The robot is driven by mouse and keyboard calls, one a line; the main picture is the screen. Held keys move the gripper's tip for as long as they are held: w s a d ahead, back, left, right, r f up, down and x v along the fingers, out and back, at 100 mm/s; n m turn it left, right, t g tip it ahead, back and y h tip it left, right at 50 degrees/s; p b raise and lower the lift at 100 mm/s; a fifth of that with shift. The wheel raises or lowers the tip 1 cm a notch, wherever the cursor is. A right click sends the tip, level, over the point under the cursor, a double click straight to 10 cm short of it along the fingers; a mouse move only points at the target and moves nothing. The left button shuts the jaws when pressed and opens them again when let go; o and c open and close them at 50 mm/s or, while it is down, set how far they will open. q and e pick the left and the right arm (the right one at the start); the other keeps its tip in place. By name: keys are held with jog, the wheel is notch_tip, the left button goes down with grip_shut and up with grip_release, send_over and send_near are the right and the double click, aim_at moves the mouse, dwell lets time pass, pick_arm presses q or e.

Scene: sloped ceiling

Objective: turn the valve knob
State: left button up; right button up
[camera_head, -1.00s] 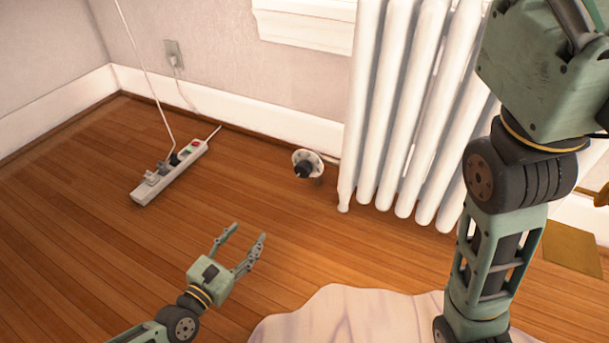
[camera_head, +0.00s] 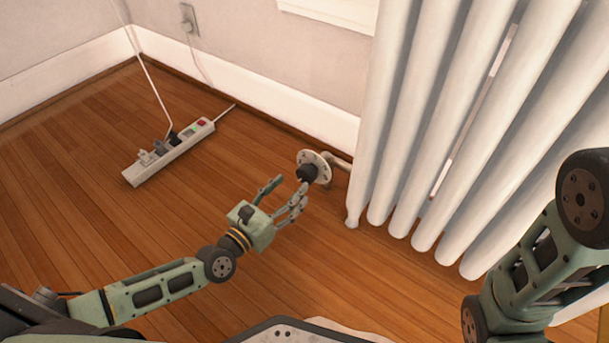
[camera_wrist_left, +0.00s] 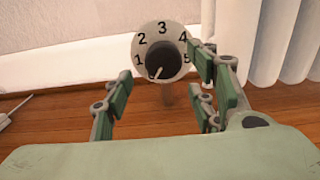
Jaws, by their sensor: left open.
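The valve knob (camera_head: 307,173) is black, on a round pale dial plate (camera_head: 322,162) at the end of a short pipe beside the radiator. In the left wrist view the knob (camera_wrist_left: 160,60) sits in the middle of a dial numbered 1 to 5. Its pale pointer line runs toward the lower left, below the numbers. My left gripper (camera_head: 290,184) is open just in front of the knob. In the wrist view the knob shows between its fingers, nearer the right one. I cannot tell whether a finger touches it. My right gripper is out of view.
A white radiator (camera_head: 440,130) stands close to the right of the valve. A power strip (camera_head: 168,152) with plugs and a cord lies on the wooden floor at left. The wall and white baseboard (camera_head: 300,108) are behind. The floor between strip and valve is clear.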

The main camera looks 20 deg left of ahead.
aim_at(301, 176)
pick_arm(q)
jog(key=b+x, duration=0.1)
jog(key=x, duration=0.4)
jog(key=shift+w, duration=0.2)
jog(key=c, duration=1.1)
